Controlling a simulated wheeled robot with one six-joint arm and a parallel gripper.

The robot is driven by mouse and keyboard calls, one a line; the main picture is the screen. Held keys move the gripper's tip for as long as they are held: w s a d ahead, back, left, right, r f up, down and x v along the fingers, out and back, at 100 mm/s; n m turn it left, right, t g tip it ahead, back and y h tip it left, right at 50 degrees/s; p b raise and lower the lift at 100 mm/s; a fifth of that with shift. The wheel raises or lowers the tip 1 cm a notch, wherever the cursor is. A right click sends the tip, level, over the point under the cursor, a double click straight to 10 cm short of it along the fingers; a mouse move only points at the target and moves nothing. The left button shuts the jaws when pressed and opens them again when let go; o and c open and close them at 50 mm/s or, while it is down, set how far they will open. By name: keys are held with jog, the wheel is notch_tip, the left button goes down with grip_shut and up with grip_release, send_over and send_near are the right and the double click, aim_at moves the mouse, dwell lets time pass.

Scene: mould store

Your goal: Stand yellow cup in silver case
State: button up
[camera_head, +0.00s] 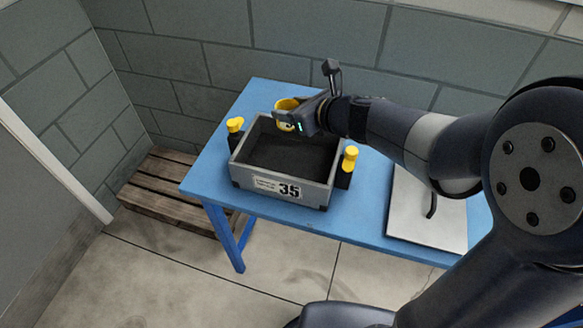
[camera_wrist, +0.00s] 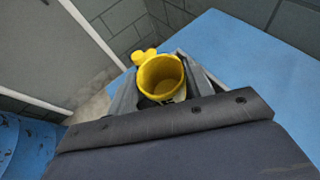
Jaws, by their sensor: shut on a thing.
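The yellow cup (camera_head: 285,105) is held in my gripper (camera_head: 291,119) above the back part of the silver case in the head view. In the wrist view the cup (camera_wrist: 160,78) sits between the two fingers (camera_wrist: 157,95), its open mouth facing the camera. The silver case (camera_head: 250,183) is an open grey box with a dark inside and a label reading 35. It stands on the blue table, and its visible floor looks empty. My gripper hides part of its back right rim. I cannot tell how high the cup is above the rim.
The blue table (camera_head: 215,165) carries the case. Black-and-yellow clamps stand at the case's left (camera_head: 235,125) and right (camera_head: 350,158) sides. A silver lid with a dark handle (camera_head: 408,225) lies on the right. A wooden pallet (camera_head: 165,198) is on the floor. A block wall (camera_head: 300,45) rises behind.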

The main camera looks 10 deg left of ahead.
notch_tip(320, 180, down, 2)
jog(key=shift+f+b, duration=0.1)
jog(key=shift+b, duration=0.5)
notch_tip(320, 180, down, 10)
jog(key=b, duration=0.3)
jog(key=shift+b, duration=0.35)
jog(key=shift+f, duration=0.1)
jog(key=shift+f+b, duration=0.35)
jog(key=shift+b, duration=0.15)
jog(key=shift+f, duration=0.2)
jog(key=o, duration=1)
jog(key=shift+r, duration=0.1)
